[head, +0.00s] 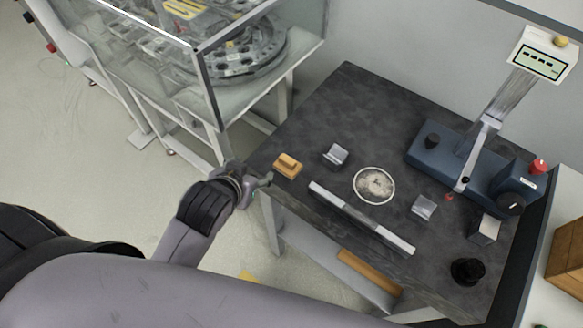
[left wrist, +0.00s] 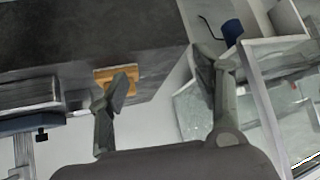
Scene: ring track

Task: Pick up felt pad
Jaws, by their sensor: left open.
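A small tan block with a raised top (head: 287,165) lies on the near left part of the dark bench top; it may be the felt pad. A round pale grey disc (head: 374,185) lies flat near the bench middle; I cannot tell for sure which of the two is the pad. My left gripper (head: 262,183) is at the bench's left edge, just left of and below the tan block, apart from it. In the left wrist view my open, empty left gripper (left wrist: 163,78) has the tan block (left wrist: 130,74) beyond its left finger, partly hidden by it. My right gripper is not seen.
On the bench (head: 345,100) are a grey metal block (head: 335,155), a long bar (head: 360,218) along the front, another small block (head: 424,207), a blue instrument (head: 440,150) and a black knob (head: 467,271). A glass-walled case (head: 205,85) stands left. The bench's back left is clear.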

